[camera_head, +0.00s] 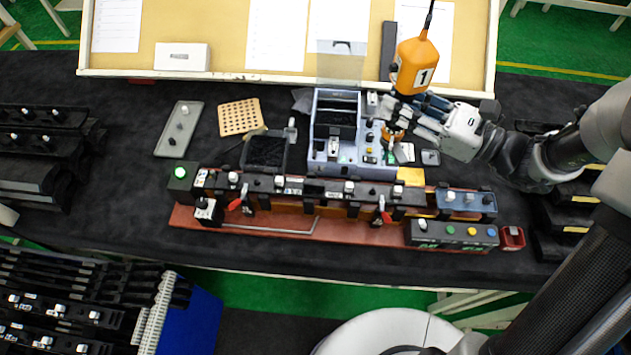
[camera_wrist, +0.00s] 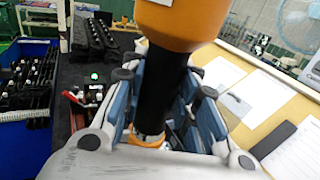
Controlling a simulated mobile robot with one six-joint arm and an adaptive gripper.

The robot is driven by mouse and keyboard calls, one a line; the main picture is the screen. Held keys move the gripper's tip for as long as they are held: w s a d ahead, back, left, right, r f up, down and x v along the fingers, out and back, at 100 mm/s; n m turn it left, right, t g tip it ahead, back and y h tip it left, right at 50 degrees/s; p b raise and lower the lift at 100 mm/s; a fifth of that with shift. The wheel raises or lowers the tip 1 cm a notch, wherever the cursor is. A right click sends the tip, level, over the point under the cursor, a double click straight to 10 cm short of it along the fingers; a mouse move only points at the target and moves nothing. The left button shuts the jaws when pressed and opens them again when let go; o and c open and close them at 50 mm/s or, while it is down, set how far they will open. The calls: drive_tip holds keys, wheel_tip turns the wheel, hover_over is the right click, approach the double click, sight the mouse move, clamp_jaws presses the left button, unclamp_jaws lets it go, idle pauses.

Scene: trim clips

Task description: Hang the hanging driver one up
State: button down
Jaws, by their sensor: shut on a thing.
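The hanging driver one (camera_head: 415,68) is an orange body with a white label marked "1", and a dark cord runs up from its top out of view. In the wrist view its orange body (camera_wrist: 180,22) is at the top centre, with a black lower section (camera_wrist: 158,90) running down between the fingers. My gripper (camera_head: 398,108) reaches in from the right and is shut around this lower section. The driver looks nearly upright, slightly tilted. An orange ring (camera_wrist: 147,140) shows at its lower end. The tip is hidden from me.
Below and left of my gripper stands a grey-blue fixture (camera_head: 355,158). A red-brown rail (camera_head: 330,232) with dark strips and clips lies in front. A button box (camera_head: 452,233) is at its right end. A tan board with papers (camera_head: 228,40) stands behind.

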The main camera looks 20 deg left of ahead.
drive_tip(key=shift+w+r+p, duration=0.1)
drive_tip(key=shift+r+p, duration=0.4)
drive_tip(key=shift+r, duration=0.3)
drive_tip(key=w+r+p, duration=0.1)
drive_tip(key=w+p, duration=0.1)
drive_tip(key=w, duration=0.4)
drive_tip(key=shift+w+d+r, duration=0.35)
drive_tip(key=shift+w+d, duration=0.05)
drive_tip(key=shift+d, duration=0.05)
drive_tip(key=c, duration=1.2)
unclamp_jaws()
drive_tip(key=shift+o, duration=0.4)
drive_tip(key=shift+f, duration=0.1)
drive_tip(key=o, duration=0.9)
